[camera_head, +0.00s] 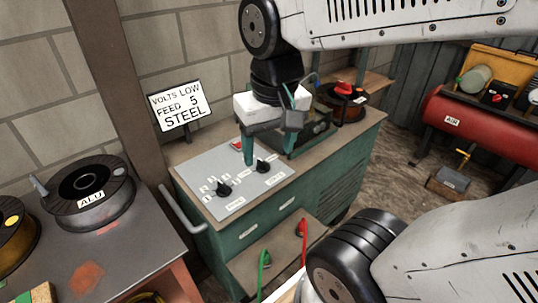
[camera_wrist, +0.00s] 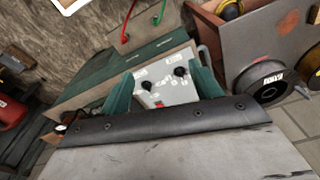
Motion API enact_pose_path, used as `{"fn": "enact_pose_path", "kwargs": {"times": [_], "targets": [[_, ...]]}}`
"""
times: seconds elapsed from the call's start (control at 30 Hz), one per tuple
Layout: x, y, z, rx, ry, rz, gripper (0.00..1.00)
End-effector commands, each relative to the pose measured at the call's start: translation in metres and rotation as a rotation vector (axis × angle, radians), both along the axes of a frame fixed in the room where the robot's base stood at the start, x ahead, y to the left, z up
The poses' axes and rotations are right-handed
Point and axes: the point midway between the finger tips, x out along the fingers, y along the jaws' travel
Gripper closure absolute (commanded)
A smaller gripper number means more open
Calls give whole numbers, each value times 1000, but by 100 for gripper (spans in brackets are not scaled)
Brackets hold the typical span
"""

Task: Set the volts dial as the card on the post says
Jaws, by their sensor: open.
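The card (camera_head: 180,107) stands in front of the post and reads "VOLTS LOW, FEED 5, STEEL". Two black dials sit on the pale panel (camera_head: 236,203) of the green machine: a left dial (camera_head: 224,190) and a right dial (camera_head: 262,165). Their printed labels are too small to read, so I cannot tell which is volts. My gripper (camera_head: 266,152) is open above the panel's back part, one green finger near the right dial. In the wrist view my gripper (camera_wrist: 162,90) has both dials, (camera_wrist: 180,72) and (camera_wrist: 146,86), showing between its fingers. It holds nothing.
A red button (camera_head: 237,145) is at the panel's back. A spool marked ALU (camera_head: 90,194) stands on the left table. Red (camera_head: 302,242) and green (camera_head: 264,270) cables hang in front. A red air tank (camera_head: 470,128) is at right.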

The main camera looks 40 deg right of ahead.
Motion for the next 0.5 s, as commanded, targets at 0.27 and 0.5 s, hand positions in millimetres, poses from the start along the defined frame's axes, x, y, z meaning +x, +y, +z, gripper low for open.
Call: {"fn": "enact_pose_path", "kwargs": {"times": [0.27,0.5], "targets": [[106,-50,-39,36,44,-513,36],[183,-105,-107,57,69,-948,36]]}}
